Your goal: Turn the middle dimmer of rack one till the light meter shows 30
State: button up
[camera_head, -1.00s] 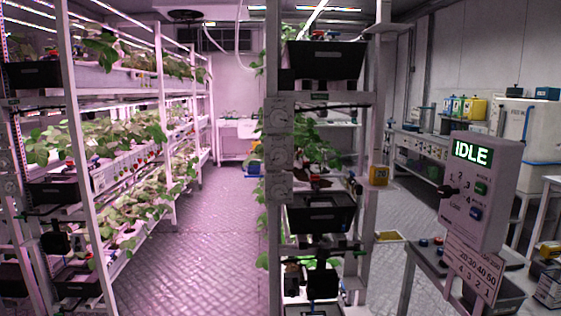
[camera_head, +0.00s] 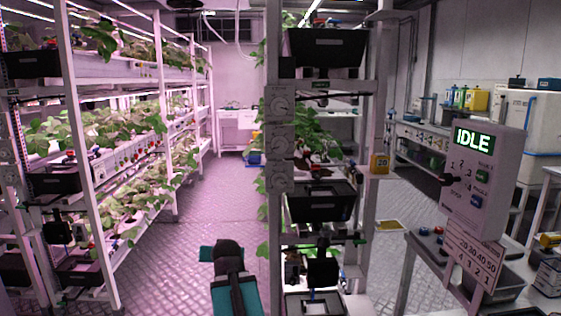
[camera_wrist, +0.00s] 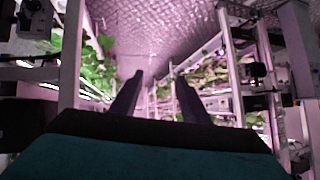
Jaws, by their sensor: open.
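Three grey dimmer plates with round knobs are stacked on the end post of the centre rack (camera_head: 272,215). The middle dimmer (camera_head: 280,142) sits between the upper dimmer (camera_head: 280,104) and lower dimmer (camera_head: 279,180). Knob settings are too small to read. I cannot tell which rack is rack one. A small yellow device (camera_head: 379,164) on a post right of the rack seems to read 20; I cannot tell if it is the light meter. My gripper (camera_wrist: 160,79) is open and empty in the wrist view, fingers apart, pointing along an aisle. My teal and black arm is low, left of the dimmers.
The left rack (camera_head: 85,150) holds leafy plants, with dark bins at its end. More dark bins (camera_head: 325,53) stick out beside the dimmers. A grey console (camera_head: 485,180) at right reads IDLE. The aisle floor (camera_head: 195,250) between the racks is clear.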

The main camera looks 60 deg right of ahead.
jog(key=s+d+r+m+h, duration=0.1)
jog(key=s+d+r, duration=0.3)
jog(key=r, duration=0.7)
jog(key=s+d+r+m+t+h, duration=0.1)
jog(key=s+d+r+h, duration=0.2)
jog(key=s+r, duration=0.5)
jog(key=s+d+r+m+h, duration=0.2)
jog(key=s+d+r+h, duration=0.2)
jog(key=r, duration=1)
jog(key=shift+s+d+r+t+b, duration=0.3)
jog(key=shift+s+d+r+t, duration=0.1)
jog(key=shift+s, duration=0.85)
jog(key=shift+w+d+p, duration=0.1)
jog(key=shift+w+p, duration=0.05)
jog(key=shift+p, duration=0.25)
jog(key=p, duration=1.3)
send_near(280, 146)
jog(key=shift+w+d+r, duration=0.15)
jog(key=shift+w+d, duration=0.2)
jog(key=shift+w, duration=0.1)
jog(key=d+p, duration=0.1)
jog(key=p, duration=0.2)
jog(key=shift+w, duration=0.35)
jog(key=shift+p+x, duration=0.8)
jog(key=shift+x, duration=2.05)
jog(key=shift+s, duration=0.1)
